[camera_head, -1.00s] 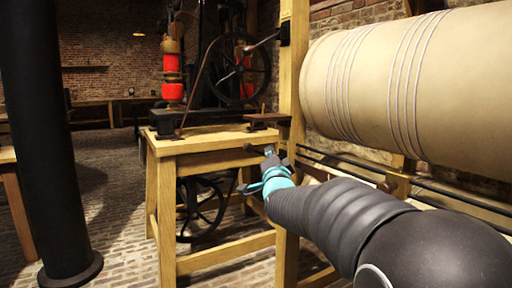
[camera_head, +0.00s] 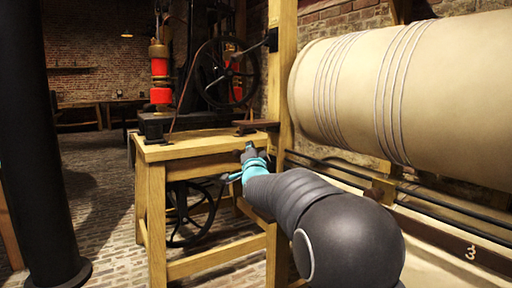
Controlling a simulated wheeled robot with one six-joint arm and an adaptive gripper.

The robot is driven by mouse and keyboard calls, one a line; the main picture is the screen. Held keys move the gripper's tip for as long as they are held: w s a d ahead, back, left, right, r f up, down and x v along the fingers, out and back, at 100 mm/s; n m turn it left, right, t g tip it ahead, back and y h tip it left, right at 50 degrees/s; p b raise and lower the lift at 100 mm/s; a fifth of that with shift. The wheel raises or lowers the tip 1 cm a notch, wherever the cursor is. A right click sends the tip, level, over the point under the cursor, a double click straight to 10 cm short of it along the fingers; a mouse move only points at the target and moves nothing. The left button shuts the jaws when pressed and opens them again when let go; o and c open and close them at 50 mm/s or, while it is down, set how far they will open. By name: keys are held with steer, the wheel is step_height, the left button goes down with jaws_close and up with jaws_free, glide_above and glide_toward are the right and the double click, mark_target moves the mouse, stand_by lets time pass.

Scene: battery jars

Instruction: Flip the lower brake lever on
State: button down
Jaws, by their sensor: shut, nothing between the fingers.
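My gripper (camera_head: 249,147) is small in the view, at the end of my dark arm with its teal wrist. It is shut and empty, in front of the right end of the wooden bench, just below the bench top's edge. A dark lever arm (camera_head: 256,43) reaches left from the tall wooden post, well above the gripper. A dark brown flat piece (camera_head: 256,124) lies on the bench's right end, just above the gripper. I cannot tell for certain which part is the lower brake lever; my gripper and wrist may hide some of it.
The wooden bench (camera_head: 190,148) carries a machine with a black wheel (camera_head: 227,75) and red cylinders (camera_head: 160,95). Another wheel (camera_head: 190,213) sits underneath. The wooden post (camera_head: 282,80) and large beige drum (camera_head: 400,90) stand right. A black column (camera_head: 35,140) stands left, with open brick floor between.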

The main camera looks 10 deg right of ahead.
steer(key=shift+s+a+f, duration=0.1)
steer(key=shift+a+f, duration=0.5)
steer(key=shift+a, duration=0.2)
